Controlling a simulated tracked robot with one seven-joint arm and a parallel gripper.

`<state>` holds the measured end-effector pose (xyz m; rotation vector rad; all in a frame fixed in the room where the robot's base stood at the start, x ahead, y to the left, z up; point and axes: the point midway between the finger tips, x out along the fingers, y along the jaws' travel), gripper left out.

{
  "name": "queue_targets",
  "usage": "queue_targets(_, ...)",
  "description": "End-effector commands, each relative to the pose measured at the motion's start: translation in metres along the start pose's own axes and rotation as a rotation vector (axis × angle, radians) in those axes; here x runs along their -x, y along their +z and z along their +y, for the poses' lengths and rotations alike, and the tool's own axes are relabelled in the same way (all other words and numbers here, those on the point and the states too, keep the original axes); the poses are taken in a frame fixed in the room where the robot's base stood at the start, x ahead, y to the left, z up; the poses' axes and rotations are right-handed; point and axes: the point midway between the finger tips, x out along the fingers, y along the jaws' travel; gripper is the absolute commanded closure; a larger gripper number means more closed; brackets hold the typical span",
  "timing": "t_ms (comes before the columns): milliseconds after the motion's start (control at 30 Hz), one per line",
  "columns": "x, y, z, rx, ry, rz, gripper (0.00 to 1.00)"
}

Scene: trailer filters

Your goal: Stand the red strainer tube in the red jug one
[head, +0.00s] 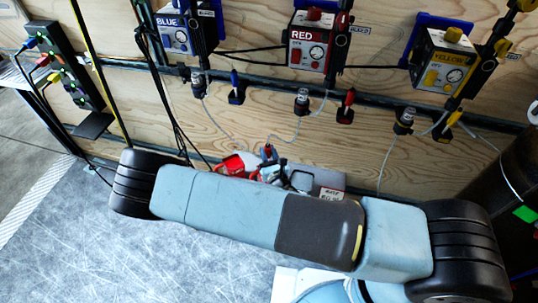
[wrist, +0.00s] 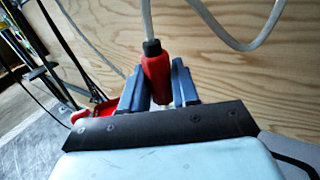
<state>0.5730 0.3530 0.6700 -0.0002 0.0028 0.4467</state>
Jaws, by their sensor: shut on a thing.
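The red strainer tube (wrist: 156,68) stands roughly upright between the blue fingers of my gripper (wrist: 158,84) in the wrist view. It has a black cap with a clear hose rising from it. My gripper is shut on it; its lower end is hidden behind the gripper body. In the head view the tube's red top (head: 268,148) shows just beyond my arm. A red object (head: 233,163), possibly the red jug, lies left of it; a red piece also shows in the wrist view (wrist: 100,109), left of the fingers. I cannot tell its opening, nor whether the tube touches it.
The red pump box (head: 308,48) hangs on the plywood wall between the blue (head: 173,40) and yellow (head: 445,74) ones. Hoses and cables hang below. A grey box (head: 325,183) stands behind my arm, right of the tube. The metal floor (head: 165,255) at front left is clear.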

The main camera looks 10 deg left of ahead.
Motion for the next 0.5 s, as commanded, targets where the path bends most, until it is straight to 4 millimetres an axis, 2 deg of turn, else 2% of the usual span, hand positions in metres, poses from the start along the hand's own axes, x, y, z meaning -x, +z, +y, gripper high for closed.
queue_targets(100, 0.0002, -0.0102, -0.0004, 0.001, 0.000, -0.001, 1.00)
queue_targets(433, 0.0002, -0.0123, 0.0001, -0.001, 0.000, 0.000, 1.00)
queue_targets(467, 0.0003, -0.0129, 0.0003, -0.001, 0.000, 0.000, 0.69)
queue_targets(500, 0.0003, -0.0126, 0.0004, -0.001, 0.000, 0.000, 0.65)
